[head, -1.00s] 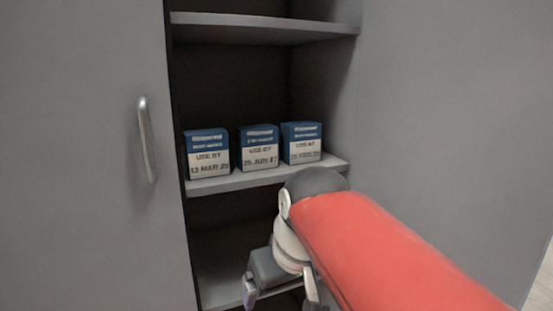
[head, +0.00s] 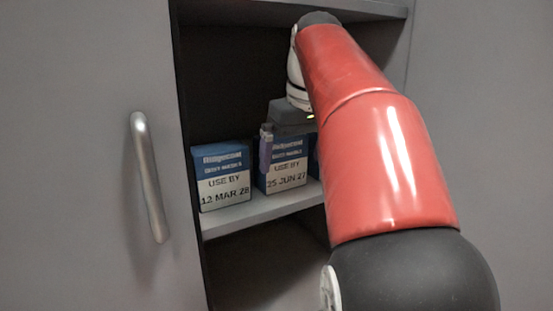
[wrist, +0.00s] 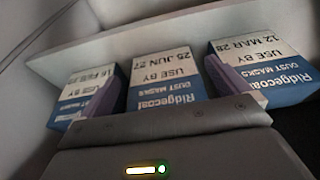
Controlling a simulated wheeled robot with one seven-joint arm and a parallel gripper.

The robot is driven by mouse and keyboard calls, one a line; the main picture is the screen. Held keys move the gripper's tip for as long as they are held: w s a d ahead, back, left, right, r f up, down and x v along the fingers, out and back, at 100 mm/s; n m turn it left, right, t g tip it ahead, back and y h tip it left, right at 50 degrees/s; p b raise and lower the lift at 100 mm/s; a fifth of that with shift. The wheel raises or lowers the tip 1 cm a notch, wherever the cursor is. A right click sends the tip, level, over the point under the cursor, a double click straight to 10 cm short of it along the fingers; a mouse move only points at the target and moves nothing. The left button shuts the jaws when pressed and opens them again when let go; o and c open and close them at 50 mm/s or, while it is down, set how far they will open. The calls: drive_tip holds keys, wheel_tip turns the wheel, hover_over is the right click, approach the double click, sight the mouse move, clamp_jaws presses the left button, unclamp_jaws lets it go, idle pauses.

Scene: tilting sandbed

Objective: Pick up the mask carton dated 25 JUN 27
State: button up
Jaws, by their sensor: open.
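The mask carton dated 25 JUN 27 (head: 287,178) stands upright on the shelf, blue on top with a white label, in the middle of a row of three. My gripper (head: 287,150) is open at this carton, one purple finger showing near its left edge; the other finger is hidden behind my arm. In the wrist view, where the labels appear upside down, the carton (wrist: 165,75) lies between the two spread fingers of my gripper (wrist: 162,78). The palm edge hides part of its blue area. I cannot tell whether the fingers touch it.
The carton dated 12 MAR 28 (head: 224,185) stands close on the left. A third carton (wrist: 85,95) is close on the other side, its date hard to read and mostly hidden by my arm in the head view. An upper shelf (head: 250,14) lies above; a cabinet door with a handle (head: 148,178) is left.

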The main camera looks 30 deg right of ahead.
drive_tip(key=w+p, duration=0.1)
drive_tip(key=w, duration=0.4)
drive_tip(key=shift+w+a, duration=0.15)
drive_tip(key=shift+w, duration=0.1)
drive_tip(key=shift+f, duration=0.6)
drive_tip(key=c, duration=0.8)
drive_tip(key=shift+r, duration=0.15)
